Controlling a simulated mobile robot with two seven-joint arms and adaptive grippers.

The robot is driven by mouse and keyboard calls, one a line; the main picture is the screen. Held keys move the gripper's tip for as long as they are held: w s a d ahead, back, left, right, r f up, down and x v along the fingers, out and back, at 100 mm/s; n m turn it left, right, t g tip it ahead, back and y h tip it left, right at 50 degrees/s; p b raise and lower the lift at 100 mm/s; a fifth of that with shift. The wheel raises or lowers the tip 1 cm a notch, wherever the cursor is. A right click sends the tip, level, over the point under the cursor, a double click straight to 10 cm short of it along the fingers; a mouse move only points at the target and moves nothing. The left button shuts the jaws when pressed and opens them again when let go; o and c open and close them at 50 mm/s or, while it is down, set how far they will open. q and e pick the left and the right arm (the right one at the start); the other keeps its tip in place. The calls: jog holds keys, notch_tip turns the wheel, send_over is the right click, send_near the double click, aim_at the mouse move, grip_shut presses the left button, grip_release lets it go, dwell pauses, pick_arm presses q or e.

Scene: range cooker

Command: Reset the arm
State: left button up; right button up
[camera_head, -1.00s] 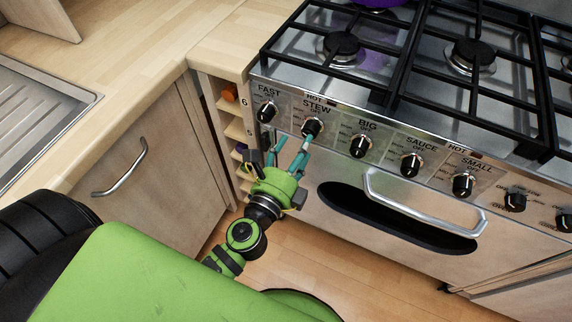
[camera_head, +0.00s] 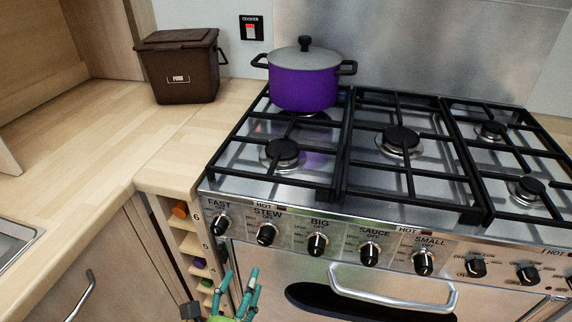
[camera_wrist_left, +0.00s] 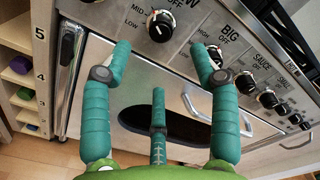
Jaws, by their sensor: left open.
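My left gripper (camera_head: 238,292) is at the bottom of the head view, in front of the cooker's left part and below its knob panel. Its teal fingers are spread and empty. In the left wrist view the fingers (camera_wrist_left: 165,62) point at the panel, just below the stew knob (camera_wrist_left: 161,25), with the big knob (camera_wrist_left: 214,55) near the right fingertip. The stew knob also shows in the head view (camera_head: 267,233). The fingers appear apart from the knobs, though the exact gap is hard to tell. My right gripper is not in view.
A purple pot (camera_head: 304,82) with a grey lid stands on the back left of the black-grated hob (camera_head: 400,140). A brown food bin (camera_head: 182,65) stands on the wooden counter (camera_head: 100,135). The oven handle (camera_head: 392,290) sticks out from the cooker front. A narrow rack (camera_head: 190,245) stands left.

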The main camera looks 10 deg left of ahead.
pick_arm(q)
jog(key=s+a+f+n+g+p, duration=0.1)
jog(key=s+f+n+g, duration=0.2)
jog(key=f, duration=0.7)
jog(key=s+a+f+n+g+y+p, duration=0.1)
jog(key=s+a+f+n+g, duration=0.15)
jog(key=f, duration=0.65)
jog(key=s+f+n+g+p, duration=0.2)
jog(key=f+n+g, duration=0.2)
jog(key=f, duration=0.6)
jog(key=s+a+f+n+g+p, duration=0.1)
jog(key=s+a+f+n+g, duration=0.1)
jog(key=s+f+n, duration=0.4)
jog(key=s+a+f+n+g+p, duration=0.1)
jog(key=s+f+n+g, duration=0.4)
jog(key=s, duration=1.1)
notch_tip(320, 180, down, 2)
jog(key=shift+a+f+n, duration=0.2)
jog(key=shift+a+n, duration=0.15)
jog(key=shift+n, duration=0.4)
